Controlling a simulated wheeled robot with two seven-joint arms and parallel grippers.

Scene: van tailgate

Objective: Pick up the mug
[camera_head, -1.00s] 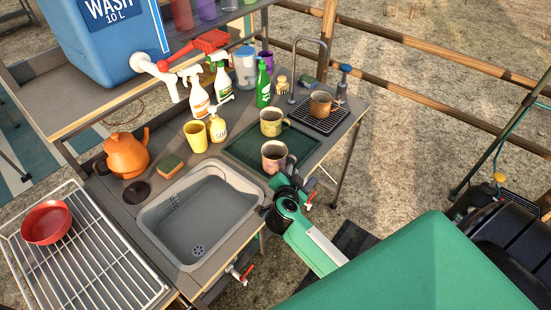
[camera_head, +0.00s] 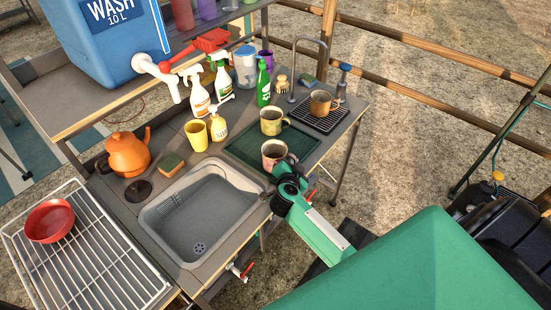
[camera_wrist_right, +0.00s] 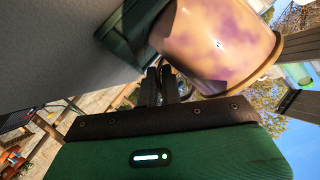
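A pink mug with darker patches (camera_head: 273,153) stands at the near edge of the dark green mat (camera_head: 240,155), right of the sink. In the right wrist view, the mug (camera_wrist_right: 215,45) appears large and sideways, just beyond my fingers, with its rim to the right. My right gripper (camera_head: 278,182) is close against the mug's near side. In the wrist view, its two black fingers (camera_wrist_right: 160,85) are close together at the mug's wall. My left gripper is not in view.
A second mug (camera_head: 271,120) stands just behind, and an orange-brown mug (camera_head: 322,102) sits on the drying rack (camera_head: 335,120). The sink (camera_head: 205,225) is to the left. Spray bottles, a green bottle (camera_head: 263,85) and a yellow cup (camera_head: 197,135) stand farther back.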

